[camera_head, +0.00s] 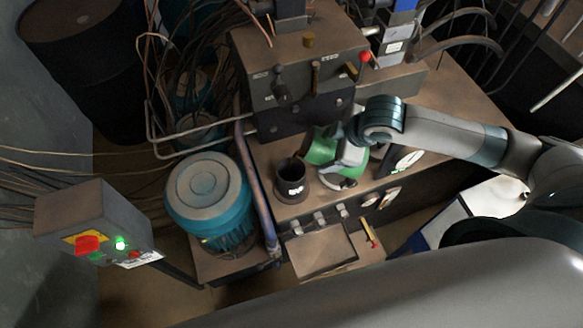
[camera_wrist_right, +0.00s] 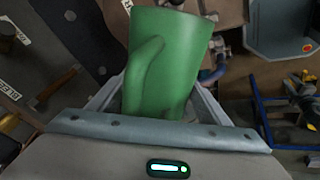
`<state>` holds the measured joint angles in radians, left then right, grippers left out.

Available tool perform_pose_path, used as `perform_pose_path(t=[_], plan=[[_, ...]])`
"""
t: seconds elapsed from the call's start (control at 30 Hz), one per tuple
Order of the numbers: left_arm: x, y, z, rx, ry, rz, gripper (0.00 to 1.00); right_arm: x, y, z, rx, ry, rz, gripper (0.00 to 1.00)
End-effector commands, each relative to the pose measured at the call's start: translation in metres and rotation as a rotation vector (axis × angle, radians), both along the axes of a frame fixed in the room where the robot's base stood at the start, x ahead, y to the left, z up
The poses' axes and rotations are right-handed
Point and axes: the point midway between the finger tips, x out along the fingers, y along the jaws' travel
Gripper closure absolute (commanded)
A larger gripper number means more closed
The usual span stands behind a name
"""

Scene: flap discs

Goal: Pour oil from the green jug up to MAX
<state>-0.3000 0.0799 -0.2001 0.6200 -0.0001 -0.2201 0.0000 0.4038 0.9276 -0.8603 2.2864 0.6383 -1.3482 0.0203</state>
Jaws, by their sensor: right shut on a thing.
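No oil stream shows, and the level inside the pot is too dark to tell. My left gripper is not in view.
A grey machine block (camera_head: 300,55) with levers, one red-knobbed, stands behind the pot. A blue motor (camera_head: 208,195) is left of it. A control box (camera_head: 95,222) with a red button is at far left. A flat tray (camera_head: 320,250) lies in front.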

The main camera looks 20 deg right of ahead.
Motion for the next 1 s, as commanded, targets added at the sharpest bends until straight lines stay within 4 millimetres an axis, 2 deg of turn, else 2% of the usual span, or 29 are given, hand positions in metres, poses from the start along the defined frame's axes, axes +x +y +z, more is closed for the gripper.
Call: perform_pose_path(t=[0.27,0.4,0.57,0.7,1.0], plan=[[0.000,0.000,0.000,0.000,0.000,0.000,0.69,0.000,-0.001,0.000,-0.001,-0.002,-0.001,0.69],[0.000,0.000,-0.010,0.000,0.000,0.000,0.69,-0.003,-0.006,-0.002,0.071,-0.040,0.000,0.69],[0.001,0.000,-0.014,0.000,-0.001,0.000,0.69,-0.005,-0.008,0.018,0.205,-0.115,0.006,0.69],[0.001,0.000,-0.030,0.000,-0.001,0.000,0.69,-0.006,-0.007,0.019,0.303,-0.167,0.011,0.69],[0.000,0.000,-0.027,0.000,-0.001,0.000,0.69,-0.005,-0.005,0.025,0.322,-0.179,0.012,0.69]])
